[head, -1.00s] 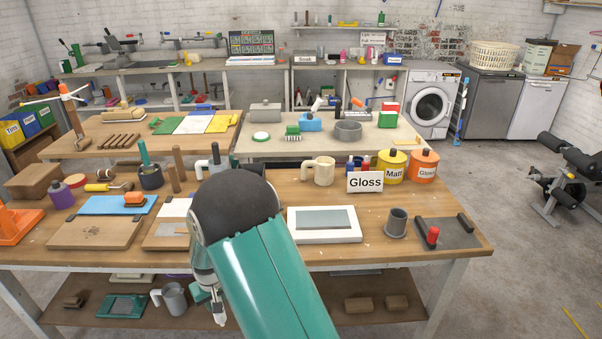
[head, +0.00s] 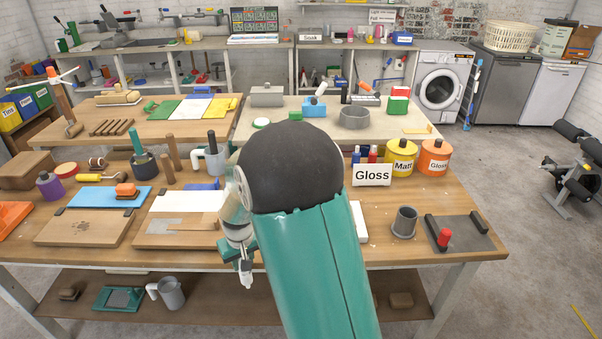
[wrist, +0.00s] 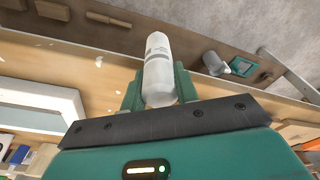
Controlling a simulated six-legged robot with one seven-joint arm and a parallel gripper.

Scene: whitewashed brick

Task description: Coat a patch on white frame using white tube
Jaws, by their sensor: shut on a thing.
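My gripper (wrist: 157,88) is shut on the white tube (wrist: 158,62), with a green finger on each side. The tube points away from the wrist. In the head view my gripper (head: 238,248) is at the front edge of the near bench, partly behind my arm, and the tube (head: 246,278) hangs nozzle down. The white frame (wrist: 68,104) lies flat on the bench at the left of the wrist view, apart from the tube. In the head view my arm hides most of it; only its right edge (head: 363,222) shows. Its grey panel is hidden there.
A Gloss sign (head: 371,175), a yellow Matt tin (head: 400,158) and an orange tin (head: 434,157) stand behind. A grey cup (head: 404,222) and a dark tray (head: 460,233) are at the right. A wooden board (head: 178,232) lies to the left.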

